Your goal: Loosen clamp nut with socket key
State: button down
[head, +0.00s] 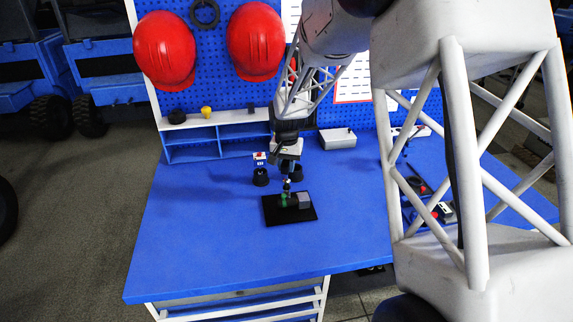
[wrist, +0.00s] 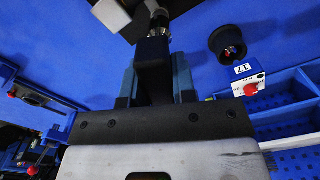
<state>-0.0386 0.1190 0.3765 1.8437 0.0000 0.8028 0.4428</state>
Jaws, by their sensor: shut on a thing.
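My gripper (head: 287,165) is above the fixture on the blue table. In the wrist view its blue fingers (wrist: 154,85) are shut on the black handle of the socket key (wrist: 152,52). The key's dark metal shaft (wrist: 160,18) extends away from the fingers; in the head view the key (head: 287,184) points down toward the fixture. The fixture has a black base plate (head: 290,218), a grey block (head: 304,200) and a green part (head: 284,200). The grey block also shows in the wrist view (wrist: 110,14). The clamp nut is too small to make out, and I cannot tell whether the key touches it.
A black cup-shaped holder (head: 260,178) stands behind the fixture; it also shows in the wrist view (wrist: 228,42), by a white box with a red button (wrist: 252,86). A blue shelf (head: 220,140) and a white box (head: 337,138) stand at the back. The table's front left is clear.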

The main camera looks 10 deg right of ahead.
jog(key=shift+f, duration=1.25)
dwell(1.2)
jog(key=shift+n, duration=0.7)
jog(key=shift+n, duration=5.8)
jog(key=shift+r, duration=0.15)
jog(key=shift+r, duration=1.9)
